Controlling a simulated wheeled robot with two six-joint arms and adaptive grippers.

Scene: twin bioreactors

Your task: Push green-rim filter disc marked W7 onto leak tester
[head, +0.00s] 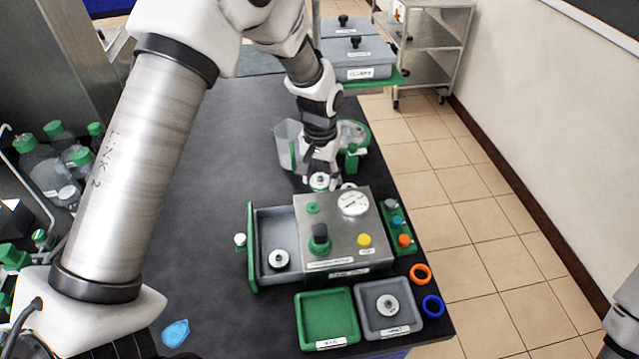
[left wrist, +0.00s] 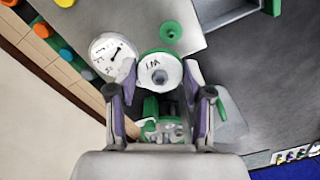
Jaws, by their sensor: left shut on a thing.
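My left gripper (head: 319,178) is shut on the green-rim filter disc (head: 319,182) at the far edge of the leak tester. In the left wrist view the disc (left wrist: 160,72) sits between the two fingertips (left wrist: 163,85), with a white face, grey hub and upside-down lettering that looks like W7. The leak tester (head: 338,222) is a metal box with a round gauge (head: 354,203), a yellow button and a dark green-based knob. Its small green port (head: 313,208) lies just in front of the disc, also in the left wrist view (left wrist: 170,32), apart from it. My right gripper is out of view.
An open grey drawer (head: 262,225) left of the tester holds another disc (head: 279,259). A green tray (head: 326,318) and a grey tray (head: 372,323) with a disc (head: 387,305) stand in front. Clear containers (head: 288,135) stand behind the gripper. The table's left middle is clear.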

